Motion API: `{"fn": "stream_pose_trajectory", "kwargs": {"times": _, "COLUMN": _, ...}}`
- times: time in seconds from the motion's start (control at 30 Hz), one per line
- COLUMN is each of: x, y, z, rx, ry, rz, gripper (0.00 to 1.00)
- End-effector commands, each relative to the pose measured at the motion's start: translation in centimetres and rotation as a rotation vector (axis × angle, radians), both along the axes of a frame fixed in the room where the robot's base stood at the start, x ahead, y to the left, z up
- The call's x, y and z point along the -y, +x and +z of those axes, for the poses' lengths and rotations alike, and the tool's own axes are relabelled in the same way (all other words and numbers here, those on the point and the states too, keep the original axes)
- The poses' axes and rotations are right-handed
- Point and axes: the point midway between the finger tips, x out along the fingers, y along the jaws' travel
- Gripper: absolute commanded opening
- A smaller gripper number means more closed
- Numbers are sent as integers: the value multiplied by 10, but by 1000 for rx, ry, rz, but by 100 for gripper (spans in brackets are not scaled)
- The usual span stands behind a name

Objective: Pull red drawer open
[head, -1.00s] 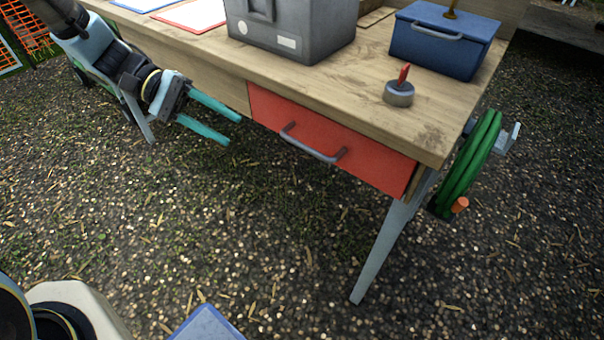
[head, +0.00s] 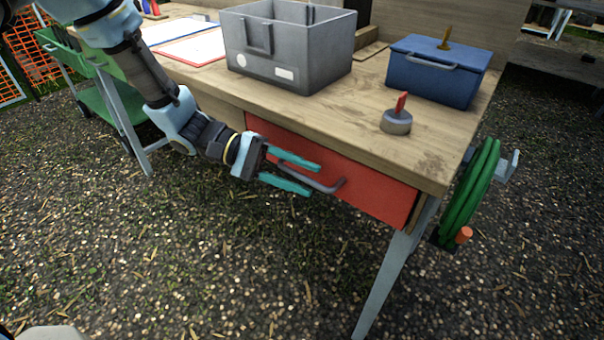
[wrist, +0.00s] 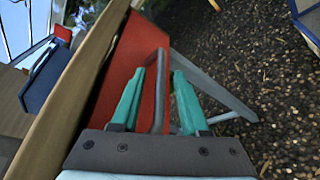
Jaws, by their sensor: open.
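The red drawer (head: 372,189) is set under the wooden table top and looks closed. Its grey bar handle (head: 328,187) runs along the front, its left part hidden behind my gripper in the head view. My gripper (head: 314,180) is open, with its two teal fingers at the handle. In the wrist view the handle (wrist: 159,85) runs between the two fingers of my gripper (wrist: 158,75), nearer the left finger. The red drawer front (wrist: 128,52) lies beyond and to the left there. I cannot tell whether a finger touches the handle.
On the wooden table (head: 356,120) stand a grey bin (head: 290,62), a blue box (head: 432,75) and a grey knob with a red tip (head: 397,121). A green hose reel (head: 470,195) hangs at the table's right end. The gravel before the drawer is clear.

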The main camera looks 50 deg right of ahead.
Motion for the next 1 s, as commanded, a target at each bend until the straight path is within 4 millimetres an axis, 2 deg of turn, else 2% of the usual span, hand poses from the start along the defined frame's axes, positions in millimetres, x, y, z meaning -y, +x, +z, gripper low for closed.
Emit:
{"fn": "stream_pose_trajectory", "kwargs": {"times": 0.33, "x": 1, "y": -4, "z": -1, "rx": 1, "ry": 0, "rz": 1, "gripper": 45}}
{"fn": "stream_pose_trajectory", "kwargs": {"times": 0.73, "x": 1, "y": -3, "z": -1, "rx": 1, "ry": 0, "rz": 1, "gripper": 0}}
{"fn": "stream_pose_trajectory", "kwargs": {"times": 1.0, "x": 1, "y": -3, "z": -1, "rx": 1, "ry": 0, "rz": 1, "gripper": 0}}
